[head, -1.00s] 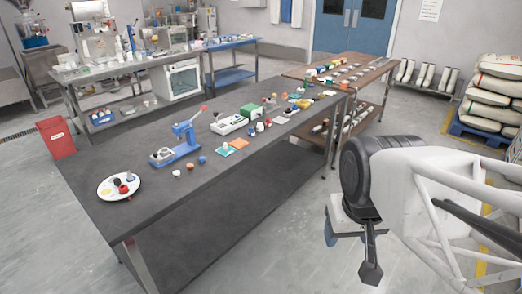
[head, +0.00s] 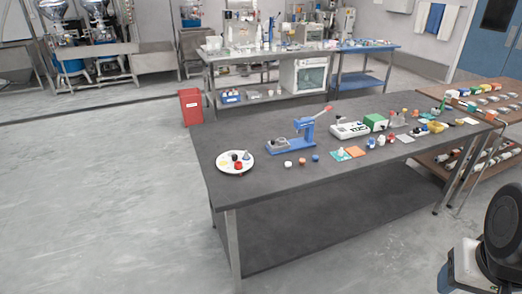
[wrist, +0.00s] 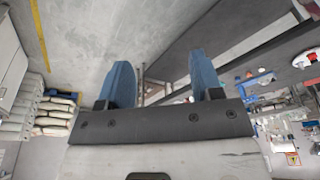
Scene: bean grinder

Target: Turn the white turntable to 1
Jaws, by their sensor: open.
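The white turntable (head: 223,164) is a round disc at the near left end of the dark table, with a few small items on it, including a red one and a dark one. Any number marks on it are too small to read. In the wrist view, my gripper (wrist: 165,85) shows two blue fingers spread apart with nothing between them. It is off the table's right side, well away from the turntable. In the head view only part of my arm shows at the bottom right corner.
On the dark table (head: 300,205), a blue lever press (head: 293,140) stands right of the turntable, with small cups in front. A white-and-green device (head: 350,129) and many small items lie further right. A red bin (head: 190,107) stands behind the table. The floor at left is clear.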

